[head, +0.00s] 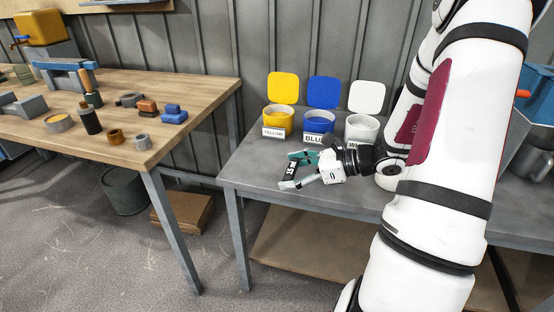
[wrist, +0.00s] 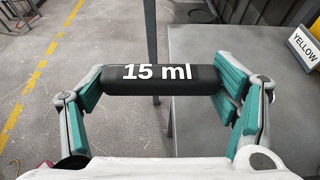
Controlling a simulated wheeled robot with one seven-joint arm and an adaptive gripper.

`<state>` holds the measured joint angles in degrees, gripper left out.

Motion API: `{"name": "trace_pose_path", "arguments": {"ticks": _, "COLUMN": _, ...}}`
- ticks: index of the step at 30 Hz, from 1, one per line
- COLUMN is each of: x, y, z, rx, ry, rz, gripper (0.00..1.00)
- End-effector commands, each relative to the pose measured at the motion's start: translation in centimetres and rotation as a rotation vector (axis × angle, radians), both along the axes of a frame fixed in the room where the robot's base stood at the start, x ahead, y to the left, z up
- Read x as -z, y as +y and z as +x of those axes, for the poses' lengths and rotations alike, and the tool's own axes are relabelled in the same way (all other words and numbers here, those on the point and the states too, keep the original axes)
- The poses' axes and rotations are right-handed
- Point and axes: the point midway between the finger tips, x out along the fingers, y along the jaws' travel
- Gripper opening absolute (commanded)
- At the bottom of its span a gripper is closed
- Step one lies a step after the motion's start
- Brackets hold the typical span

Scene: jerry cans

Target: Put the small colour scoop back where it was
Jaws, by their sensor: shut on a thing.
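My gripper (head: 297,170) is shut on the black handle of the small scoop (head: 291,171), above the front left edge of the grey table. In the wrist view the scoop (wrist: 162,79) lies crosswise between the teal finger pads of my gripper (wrist: 163,85), with "15 ml" in white on it. I cannot make out its bowl. Three round tubs stand behind my gripper: yellow (head: 279,119), blue (head: 318,123) and white (head: 361,128). Each has a label in front, the white one's partly hidden by my arm.
Matching lids in yellow (head: 283,88), blue (head: 323,92) and white (head: 367,97) stand upright behind the tubs. The grey table (head: 245,163) is bare at its left end. A wooden workbench (head: 195,97) with tools and small parts stands at left, across a gap.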

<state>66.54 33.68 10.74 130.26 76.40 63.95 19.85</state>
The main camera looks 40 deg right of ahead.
Motion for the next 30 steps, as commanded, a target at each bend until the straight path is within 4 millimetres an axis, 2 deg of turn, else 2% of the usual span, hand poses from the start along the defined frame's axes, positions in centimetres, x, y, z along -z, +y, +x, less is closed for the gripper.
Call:
{"name": "trace_pose_path", "arguments": {"ticks": 1, "x": 0.7, "y": -0.7, "z": -0.5, "rx": -0.003, "ry": -0.004, "rz": -0.006, "gripper": 0.49}}
{"name": "trace_pose_path", "arguments": {"ticks": 4, "x": 1.0, "y": -1.2, "z": -1.0, "rx": -0.013, "ry": -0.009, "rz": -0.01, "gripper": 0.49}}
{"name": "trace_pose_path", "arguments": {"ticks": 7, "x": 1.1, "y": -1.6, "z": 0.0, "rx": -0.019, "ry": -0.01, "rz": -0.013, "gripper": 0.49}}
{"name": "trace_pose_path", "arguments": {"ticks": 21, "x": 2.1, "y": -3.7, "z": 10.8, "rx": -0.02, "ry": -0.013, "rz": -0.014, "gripper": 0.49}}
{"name": "trace_pose_path", "arguments": {"ticks": 25, "x": 2.3, "y": -4.2, "z": 12.7, "rx": -0.018, "ry": -0.011, "rz": -0.013, "gripper": 0.49}}
{"name": "trace_pose_path", "arguments": {"ticks": 30, "x": 2.3, "y": -4.4, "z": 13.6, "rx": -0.018, "ry": -0.011, "rz": -0.013, "gripper": 0.49}}
